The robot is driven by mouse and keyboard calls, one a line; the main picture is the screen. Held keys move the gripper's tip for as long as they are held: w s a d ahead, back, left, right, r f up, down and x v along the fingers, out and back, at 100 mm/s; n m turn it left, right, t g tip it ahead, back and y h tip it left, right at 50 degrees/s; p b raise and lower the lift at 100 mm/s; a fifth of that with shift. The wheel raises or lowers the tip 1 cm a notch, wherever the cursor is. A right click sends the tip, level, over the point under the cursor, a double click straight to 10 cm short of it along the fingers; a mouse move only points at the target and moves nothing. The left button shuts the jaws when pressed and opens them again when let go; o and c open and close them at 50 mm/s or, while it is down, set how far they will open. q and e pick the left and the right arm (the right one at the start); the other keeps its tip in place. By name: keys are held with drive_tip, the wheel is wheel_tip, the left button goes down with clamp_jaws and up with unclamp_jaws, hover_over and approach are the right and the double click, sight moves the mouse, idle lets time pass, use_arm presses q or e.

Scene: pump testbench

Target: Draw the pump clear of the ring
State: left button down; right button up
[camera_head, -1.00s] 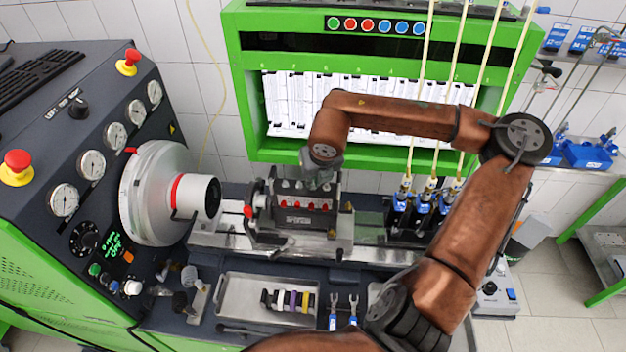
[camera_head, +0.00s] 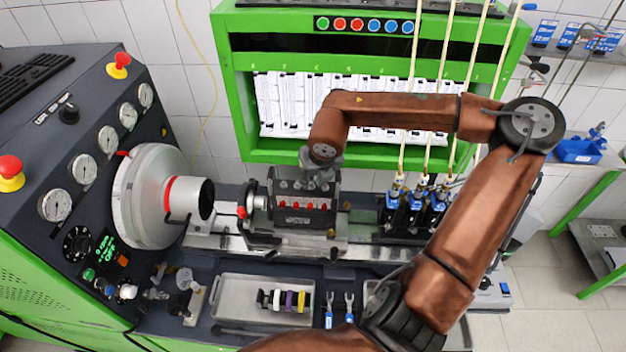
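The pump (camera_head: 302,206) is a dark grey block with a row of red caps, on the bench rail at the centre. At its left stands a dark round mount that looks like the ring (camera_head: 257,208). A shaft end with a red knob pokes out left of the mount. The pump is right beside the ring; whether its nose is still inside cannot be told. My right gripper (camera_head: 318,178) points down onto the pump's top; its fingers are small and partly hidden, so its closure cannot be told. My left gripper is not in view.
A silver flywheel (camera_head: 150,196) with a red-banded drive cylinder (camera_head: 190,200) faces the pump from the left. Blue-capped injectors (camera_head: 413,205) with hoses stand to the right. A tray (camera_head: 235,300) with coloured rings lies in front. A short stretch of rail right of the pump is free.

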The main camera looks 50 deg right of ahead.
drive_tip(key=shift+o, duration=0.7)
drive_tip(key=shift+w, duration=0.1)
drive_tip(key=v, duration=1.2)
